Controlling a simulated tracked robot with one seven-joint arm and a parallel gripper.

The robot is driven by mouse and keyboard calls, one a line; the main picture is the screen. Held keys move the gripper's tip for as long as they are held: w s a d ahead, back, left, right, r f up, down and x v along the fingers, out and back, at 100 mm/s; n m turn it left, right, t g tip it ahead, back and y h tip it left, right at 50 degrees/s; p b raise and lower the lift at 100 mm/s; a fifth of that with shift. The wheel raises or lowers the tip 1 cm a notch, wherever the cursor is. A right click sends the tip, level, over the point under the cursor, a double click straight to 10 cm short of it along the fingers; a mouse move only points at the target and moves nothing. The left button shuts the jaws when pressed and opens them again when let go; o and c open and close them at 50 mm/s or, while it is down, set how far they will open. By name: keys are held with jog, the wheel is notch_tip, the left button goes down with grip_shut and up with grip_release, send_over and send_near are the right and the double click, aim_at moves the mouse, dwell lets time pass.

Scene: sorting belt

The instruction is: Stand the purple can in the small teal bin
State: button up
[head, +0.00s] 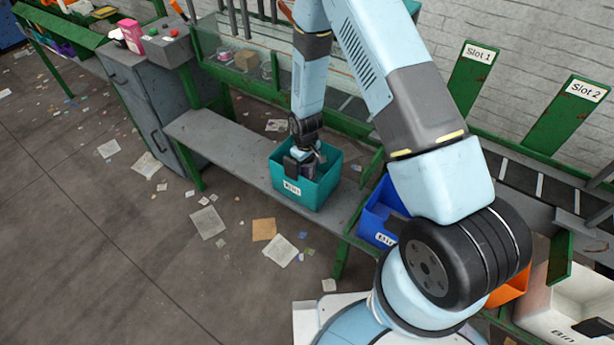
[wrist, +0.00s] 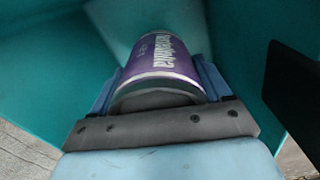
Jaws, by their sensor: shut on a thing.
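The small teal bin (head: 327,187) stands on the grey bench in the head view, with a white label on its front. My gripper (head: 303,165) reaches down into the bin from above. In the wrist view my gripper (wrist: 158,92) is shut on the purple can (wrist: 160,58), which has white lettering and a pale rim. The teal bin's walls (wrist: 235,45) surround the can there. The can's far end is inside the bin, but I cannot tell whether it touches the floor. In the head view the can is mostly hidden by my gripper and the bin wall.
A blue bin (head: 376,215) stands to the right of the teal one, beside my arm. An orange bin (head: 508,290) and a white bin (head: 560,300) are further right. The grey bench (head: 225,145) is clear to the left. Papers litter the floor.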

aim_at(306, 175)
jog(key=shift+f, duration=2.5)
jog(key=o, duration=1.1)
jog(key=shift+r, duration=0.1)
notch_tip(306, 175, up, 12)
jog(key=shift+f, duration=0.1)
